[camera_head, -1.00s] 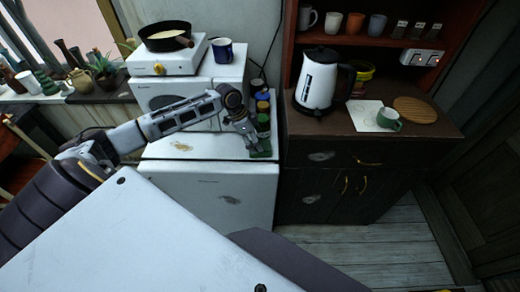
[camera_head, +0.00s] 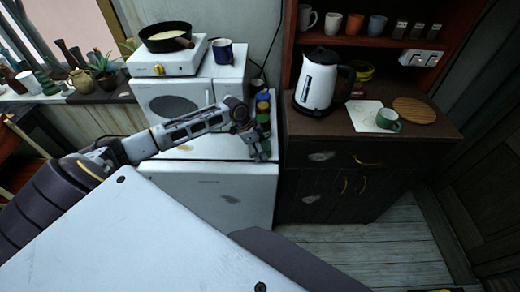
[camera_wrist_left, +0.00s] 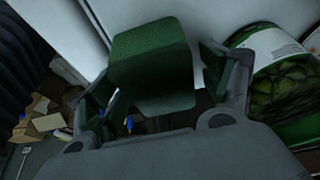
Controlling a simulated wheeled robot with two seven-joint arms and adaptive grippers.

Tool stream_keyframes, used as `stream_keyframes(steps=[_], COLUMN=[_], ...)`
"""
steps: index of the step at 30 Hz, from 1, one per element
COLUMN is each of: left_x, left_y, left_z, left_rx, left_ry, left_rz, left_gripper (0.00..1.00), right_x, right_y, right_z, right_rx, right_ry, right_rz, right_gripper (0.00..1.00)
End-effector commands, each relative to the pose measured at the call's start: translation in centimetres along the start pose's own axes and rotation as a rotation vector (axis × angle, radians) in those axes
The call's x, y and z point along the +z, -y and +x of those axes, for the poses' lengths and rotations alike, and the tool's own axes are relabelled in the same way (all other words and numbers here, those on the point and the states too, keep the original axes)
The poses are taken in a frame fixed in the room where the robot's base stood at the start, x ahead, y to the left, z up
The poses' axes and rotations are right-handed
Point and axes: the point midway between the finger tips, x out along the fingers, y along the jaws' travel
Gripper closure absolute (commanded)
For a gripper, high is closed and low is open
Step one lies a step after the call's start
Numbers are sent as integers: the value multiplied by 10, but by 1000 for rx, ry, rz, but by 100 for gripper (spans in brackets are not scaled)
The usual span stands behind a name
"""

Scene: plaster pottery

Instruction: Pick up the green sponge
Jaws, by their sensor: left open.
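The green sponge (camera_wrist_left: 150,55) is a dark green block at the top middle of the left wrist view. It lies between the two spread fingers of my left gripper (camera_wrist_left: 157,72), with a gap clearly visible on the right side. In the head view my left gripper (camera_head: 259,152) is at the front right corner of the white fridge top and hides most of the sponge there. The left gripper is open. My right gripper is not in view.
Several jars (camera_head: 263,118) stand close behind the left gripper. A white microwave (camera_head: 180,98) is left of it, carrying a hot plate with a pan (camera_head: 166,37) and a blue mug (camera_head: 222,51). A dark cabinet (camera_head: 325,157) with a kettle (camera_head: 317,82) stands to the right.

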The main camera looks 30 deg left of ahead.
Motion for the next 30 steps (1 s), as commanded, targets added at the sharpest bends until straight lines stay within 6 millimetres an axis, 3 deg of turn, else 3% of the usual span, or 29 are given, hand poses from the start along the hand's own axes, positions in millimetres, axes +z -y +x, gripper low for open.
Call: stream_keyframes(steps=[12,21,30], left_x=[0,0,0], left_y=[0,0,0], left_z=[0,0,0], left_rx=[-1,-1,-1], left_ry=[-1,-1,-1], left_rz=[0,0,0], left_gripper=[20,54,55], right_x=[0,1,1], right_y=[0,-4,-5], right_z=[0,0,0], right_rx=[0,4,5], right_ry=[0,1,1], right_rz=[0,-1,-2], right_gripper=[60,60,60])
